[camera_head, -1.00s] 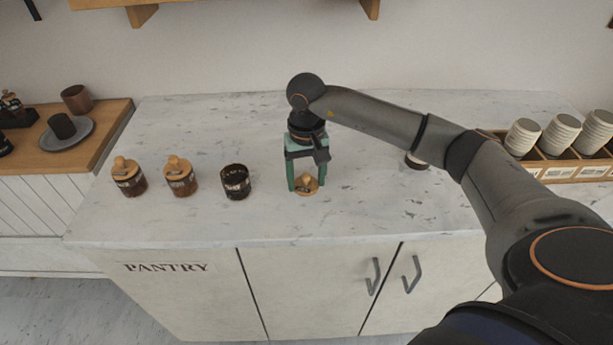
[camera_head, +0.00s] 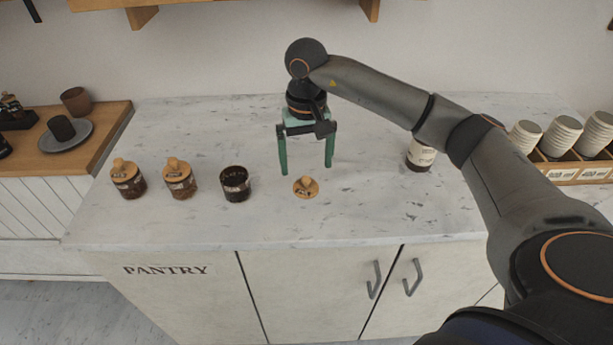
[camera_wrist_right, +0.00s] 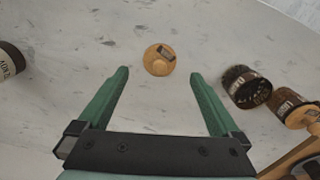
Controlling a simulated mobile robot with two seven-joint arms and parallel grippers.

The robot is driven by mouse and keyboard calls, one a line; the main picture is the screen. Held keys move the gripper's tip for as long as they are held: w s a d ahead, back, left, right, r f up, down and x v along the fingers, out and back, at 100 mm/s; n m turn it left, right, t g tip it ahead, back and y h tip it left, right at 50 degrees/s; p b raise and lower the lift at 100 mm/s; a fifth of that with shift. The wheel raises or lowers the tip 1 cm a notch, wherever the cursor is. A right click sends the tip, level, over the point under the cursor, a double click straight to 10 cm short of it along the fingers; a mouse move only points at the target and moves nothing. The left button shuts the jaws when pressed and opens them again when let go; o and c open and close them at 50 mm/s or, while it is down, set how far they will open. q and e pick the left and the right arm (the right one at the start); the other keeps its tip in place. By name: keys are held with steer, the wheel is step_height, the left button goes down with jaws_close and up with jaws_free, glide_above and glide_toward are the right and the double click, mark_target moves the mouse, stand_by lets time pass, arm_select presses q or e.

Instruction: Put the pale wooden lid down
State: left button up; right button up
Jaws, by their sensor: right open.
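The pale wooden lid (camera_head: 306,187) lies flat on the marble counter with its knob up, to the right of the open dark jar (camera_head: 235,183). My right gripper (camera_head: 307,172) is above and behind the lid, with its green fingers spread wide and nothing between them. In the right wrist view the lid (camera_wrist_right: 159,60) sits on the counter beyond the open fingertips (camera_wrist_right: 158,74), apart from them. The open jar also shows there (camera_wrist_right: 246,87). My left gripper is not in view.
Two lidded jars (camera_head: 128,178) (camera_head: 180,178) stand left of the open jar. A labelled jar (camera_head: 420,155) stands to the right, partly behind my arm. A wooden rack (camera_head: 580,171) holds stacked cups. The counter (camera_head: 370,210) around the lid is clear.

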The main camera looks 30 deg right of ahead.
mark_target(307, 180)
step_height(307, 180, up, 6)
steer(key=shift+s, duration=0.1)
stand_by(0.7)
